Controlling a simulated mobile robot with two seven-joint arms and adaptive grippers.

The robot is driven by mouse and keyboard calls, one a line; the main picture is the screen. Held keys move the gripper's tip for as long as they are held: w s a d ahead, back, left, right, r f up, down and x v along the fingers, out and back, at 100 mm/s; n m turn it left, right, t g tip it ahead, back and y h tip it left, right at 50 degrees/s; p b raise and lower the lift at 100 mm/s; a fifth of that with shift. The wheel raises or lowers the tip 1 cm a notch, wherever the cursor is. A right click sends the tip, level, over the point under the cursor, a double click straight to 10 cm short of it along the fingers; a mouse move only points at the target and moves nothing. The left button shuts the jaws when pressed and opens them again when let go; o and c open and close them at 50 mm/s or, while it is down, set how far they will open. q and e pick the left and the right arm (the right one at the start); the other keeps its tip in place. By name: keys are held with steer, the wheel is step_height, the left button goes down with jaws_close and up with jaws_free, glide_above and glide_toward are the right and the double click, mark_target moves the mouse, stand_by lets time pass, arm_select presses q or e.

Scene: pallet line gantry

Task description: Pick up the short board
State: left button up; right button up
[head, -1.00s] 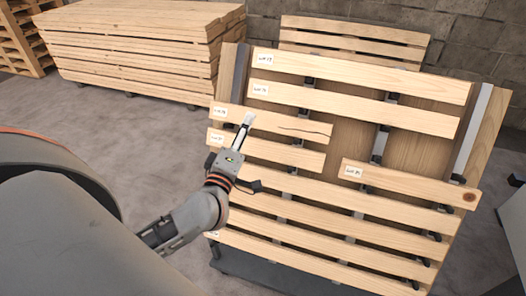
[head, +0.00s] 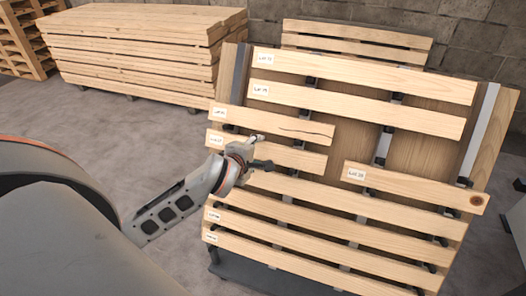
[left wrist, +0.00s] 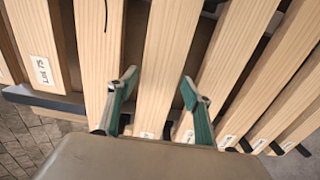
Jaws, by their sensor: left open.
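Three short pale boards hang on the sloped rack. The plain short board (head: 309,158), labelled at its left end, lies just below a short board with a dark crack (head: 308,131). A third short board with a knot (head: 415,188) is at the right. My left gripper (head: 262,151) is open and empty at the plain short board, partly covering it. In the left wrist view the green fingers (left wrist: 160,82) are spread, with the plain short board (left wrist: 170,45) seen between them. The cracked board (left wrist: 98,50) is to the left there. Contact cannot be told.
Long labelled boards (head: 365,75) sit above and more long boards (head: 330,236) below, with narrow gaps and dark supports. A timber stack (head: 140,55) stands at back left. Another slatted stack (head: 355,40) is behind the rack. Grey floor (head: 110,130) is clear at left.

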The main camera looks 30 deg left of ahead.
arm_select(q)
steer(key=shift+x, duration=1.5)
steer(key=c, duration=1.1)
steer(key=shift+o, duration=0.2)
steer(key=shift+s+d+r, duration=0.1)
steer(key=shift+r, duration=0.05)
